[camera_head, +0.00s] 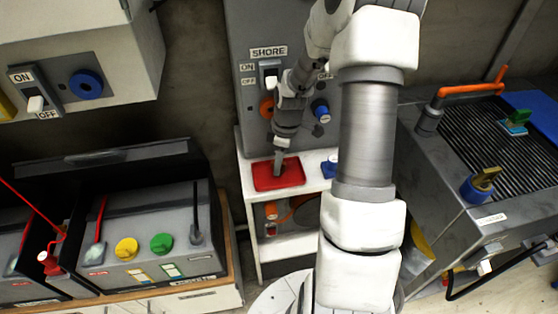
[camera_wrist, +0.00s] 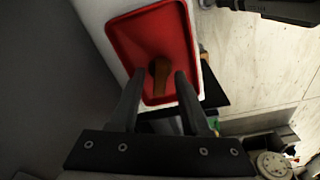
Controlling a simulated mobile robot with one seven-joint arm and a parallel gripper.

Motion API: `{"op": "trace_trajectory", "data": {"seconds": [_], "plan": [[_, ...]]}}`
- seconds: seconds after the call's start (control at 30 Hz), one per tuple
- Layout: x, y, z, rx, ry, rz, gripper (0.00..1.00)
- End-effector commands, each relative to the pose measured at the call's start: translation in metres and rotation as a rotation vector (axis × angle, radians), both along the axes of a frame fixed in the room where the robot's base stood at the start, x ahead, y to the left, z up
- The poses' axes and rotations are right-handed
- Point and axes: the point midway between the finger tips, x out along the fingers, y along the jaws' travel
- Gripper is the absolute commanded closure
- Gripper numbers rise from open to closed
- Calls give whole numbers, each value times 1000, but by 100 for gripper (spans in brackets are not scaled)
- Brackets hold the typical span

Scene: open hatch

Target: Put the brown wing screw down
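The brown wing screw (camera_wrist: 160,72) shows in the wrist view over the floor of the red tray (camera_wrist: 120,42), between and just beyond my fingertips. My gripper (camera_wrist: 160,76) points down at the tray, and its two fingers stand apart with a gap on each side of the screw. In the head view my gripper (camera_head: 278,163) is low over the red tray (camera_head: 292,181), which lies on a white shelf top. The screw cannot be made out in the head view. Whether its underside rests on the tray is hard to tell.
The white shelf unit (camera_head: 311,171) stands against a grey SHORE panel (camera_head: 247,105). A small blue object (camera_head: 330,166) is right of the tray. A box with yellow and green caps (camera_head: 148,262) is at left. A grey grilled unit (camera_head: 440,178) is at right.

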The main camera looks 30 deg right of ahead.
Motion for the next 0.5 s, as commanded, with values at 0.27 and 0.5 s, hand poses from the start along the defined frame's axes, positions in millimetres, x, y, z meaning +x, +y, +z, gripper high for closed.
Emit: {"op": "trace_trajectory", "data": {"seconds": [0.27,0.5], "plan": [[0,0,4,-1,-1,0,53],[-2,-5,44,-4,-4,-3,53]]}}
